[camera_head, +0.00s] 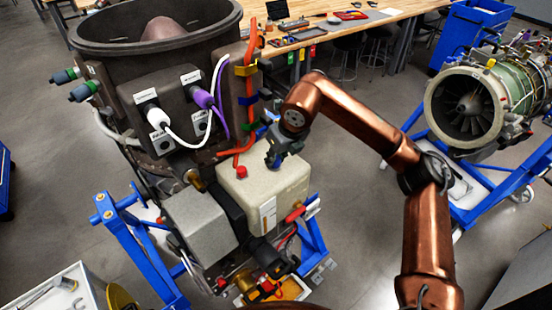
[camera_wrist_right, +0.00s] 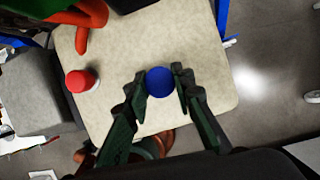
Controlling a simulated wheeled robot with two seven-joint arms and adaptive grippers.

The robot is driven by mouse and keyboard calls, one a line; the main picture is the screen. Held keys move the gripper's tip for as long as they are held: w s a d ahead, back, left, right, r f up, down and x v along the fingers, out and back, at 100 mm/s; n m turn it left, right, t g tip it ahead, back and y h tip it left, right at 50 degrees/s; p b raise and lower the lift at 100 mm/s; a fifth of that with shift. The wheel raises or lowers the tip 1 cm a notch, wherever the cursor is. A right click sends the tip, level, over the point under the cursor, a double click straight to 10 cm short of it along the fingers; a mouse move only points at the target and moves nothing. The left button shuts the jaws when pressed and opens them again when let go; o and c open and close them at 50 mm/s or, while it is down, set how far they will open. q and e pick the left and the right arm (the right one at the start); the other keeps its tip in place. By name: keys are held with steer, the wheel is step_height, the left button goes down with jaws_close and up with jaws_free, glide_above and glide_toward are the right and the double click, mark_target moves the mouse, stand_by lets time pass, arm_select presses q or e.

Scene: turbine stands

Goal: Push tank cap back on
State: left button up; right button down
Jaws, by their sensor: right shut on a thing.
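The beige tank (camera_head: 262,195) stands on the front of the engine assembly; its pale top (camera_wrist_right: 190,40) fills much of the right wrist view. My right gripper (camera_head: 276,158) is over the tank's top, near its back edge. In the wrist view its two fingertips close on the sides of a round blue cap (camera_wrist_right: 160,81). The cap is over the tank's top; I cannot tell whether it touches it. The opening under it is hidden. A red cap (camera_wrist_right: 81,80) sits on the tank's top left of the gripper, and also shows in the head view (camera_head: 241,172). My left gripper is out of view.
Orange hose (camera_head: 248,100) and a dark housing with white and purple plugs (camera_head: 175,105) rise behind the tank. Blue stand legs (camera_head: 135,245) flank the assembly. A turbine (camera_head: 470,105) on a blue stand is at the right. A wooden workbench (camera_head: 345,25) is behind.

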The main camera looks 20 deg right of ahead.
steer(key=c, duration=1.7)
jaws_free()
steer(key=shift+s+a+f, duration=0.1)
steer(key=shift+s+f, duration=0.05)
steer(key=shift+f, duration=0.5)
steer(key=shift+o, duration=0.6)
steer(key=shift+o, duration=0.9)
steer(key=shift+r, duration=0.1)
steer(key=shift+r, duration=0.2)
steer(key=shift+s+d+r+p, duration=0.1)
steer(key=shift+d+r+p, duration=0.1)
steer(key=shift+r+p, duration=0.45)
steer(key=shift+p+v, duration=1)
steer(key=shift+v, duration=1.85)
